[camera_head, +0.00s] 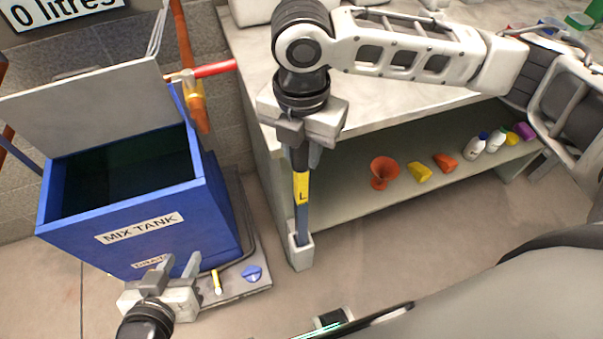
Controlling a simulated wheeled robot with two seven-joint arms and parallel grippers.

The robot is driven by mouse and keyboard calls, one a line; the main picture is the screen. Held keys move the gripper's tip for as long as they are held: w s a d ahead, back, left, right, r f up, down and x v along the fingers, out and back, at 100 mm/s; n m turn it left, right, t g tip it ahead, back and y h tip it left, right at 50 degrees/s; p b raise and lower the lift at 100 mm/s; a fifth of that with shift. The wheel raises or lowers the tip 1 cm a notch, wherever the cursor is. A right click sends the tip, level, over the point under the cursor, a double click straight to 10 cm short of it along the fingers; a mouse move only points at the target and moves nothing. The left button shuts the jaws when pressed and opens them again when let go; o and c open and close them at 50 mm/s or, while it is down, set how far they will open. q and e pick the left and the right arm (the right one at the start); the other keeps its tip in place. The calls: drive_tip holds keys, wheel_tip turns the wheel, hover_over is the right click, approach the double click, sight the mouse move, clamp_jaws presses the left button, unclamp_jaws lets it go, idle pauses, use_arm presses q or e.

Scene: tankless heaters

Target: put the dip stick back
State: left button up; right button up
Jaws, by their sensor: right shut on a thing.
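The dip stick (302,188) is a slim blue-grey rod with a yellow band marked L. It stands about upright beside the bench's front left corner. Its lower end reaches a pale socket-like holder (300,252) near the floor and appears to be inside its mouth; how deep is hidden. My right gripper (300,158) points down from above and is shut on the stick's upper part. My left gripper (172,272) is at the lower left, in front of the blue mix tank (90,235). Its fingers are apart with nothing between them.
The tank's lid (85,105) is raised, showing a dark inside. A red-handled valve (205,70) is behind it. The bench's lower shelf (345,215) holds a red funnel (384,172), yellow and orange items and several bottles. The floor right of the holder is clear.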

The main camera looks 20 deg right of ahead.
sight(302, 175)
drive_tip(key=shift+f+b, duration=0.35)
drive_tip(key=shift+f, duration=3.25)
drive_tip(key=o, duration=1)
drive_tip(key=shift+c, duration=0.2)
wheel_tip(302, 175, up, 12)
drive_tip(key=shift+r+p, duration=0.1)
drive_tip(key=shift+p, duration=0.6)
